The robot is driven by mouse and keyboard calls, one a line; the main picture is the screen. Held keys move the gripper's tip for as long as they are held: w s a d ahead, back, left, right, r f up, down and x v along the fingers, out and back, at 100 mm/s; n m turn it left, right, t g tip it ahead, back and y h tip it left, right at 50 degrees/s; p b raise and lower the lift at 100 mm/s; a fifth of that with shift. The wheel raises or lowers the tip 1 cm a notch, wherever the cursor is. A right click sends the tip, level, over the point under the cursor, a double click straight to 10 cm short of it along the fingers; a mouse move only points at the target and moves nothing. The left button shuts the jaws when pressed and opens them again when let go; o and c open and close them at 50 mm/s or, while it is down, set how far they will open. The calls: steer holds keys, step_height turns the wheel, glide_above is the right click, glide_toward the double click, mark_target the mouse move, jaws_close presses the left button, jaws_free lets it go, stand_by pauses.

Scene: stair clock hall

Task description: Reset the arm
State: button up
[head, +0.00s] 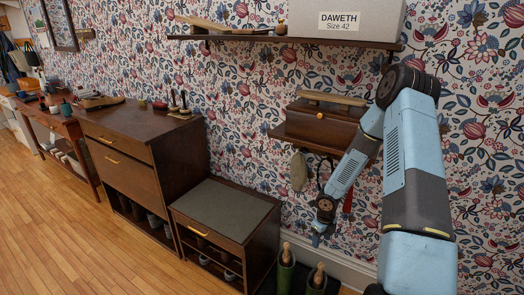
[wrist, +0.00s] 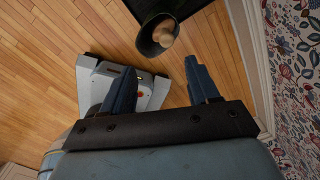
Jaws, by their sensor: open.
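My arm, light blue and dark grey, reaches in from the right side of the head view and bends down to the left. My gripper (head: 317,238) hangs low in front of the wall, to the right of the low cabinet (head: 235,208) with the grey-green top. In the wrist view my gripper (wrist: 160,82) points down at the floor, with its two blue fingers well apart and nothing between them. A dark boot (wrist: 157,35) with a wooden knob in it stands beyond the fingertips, apart from them.
Green boots (head: 285,265) stand on a dark tray below my gripper. A wall shelf with a wooden box (head: 320,125) is beside my arm; a shoehorn-like piece (head: 298,172) hangs beneath. A higher shelf holds a grey box (head: 345,18). Wooden floor (head: 90,240) is clear at left.

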steer(key=w+a+r+m+t+h, duration=0.15)
steer(key=r+m, duration=0.25)
steer(key=r, duration=0.5)
steer(key=w+a+r+m+t+h, duration=0.1)
steer(key=a+r+m, duration=0.3)
steer(key=r, duration=0.5)
steer(key=w+a+r+m+t+h, duration=0.1)
steer(key=r+m, duration=0.4)
steer(key=r, duration=0.4)
steer(key=s+d+r+m, duration=0.1)
steer(key=s+r+m, duration=0.4)
steer(key=r, duration=0.2)
steer(key=s+d+r+m, duration=0.1)
steer(key=s+r+m, duration=0.45)
steer(key=r, duration=0.25)
steer(key=s+a+r+m+y, duration=0.1)
steer(key=s+r+m, duration=0.3)
steer(key=s+m, duration=0.2)
steer(key=s+a+r+m+t+y, duration=0.1)
steer(key=s+r+m, duration=0.3)
steer(key=s+m, duration=0.2)
steer(key=s+r+m+t+y, duration=0.1)
steer(key=s+r+m, duration=0.3)
steer(key=s, duration=0.5)
steer(key=shift+s+a+m, duration=0.2)
steer(key=shift+a+m, duration=0.2)
steer(key=shift+m, duration=0.85)
steer(key=shift+y, duration=0.25)
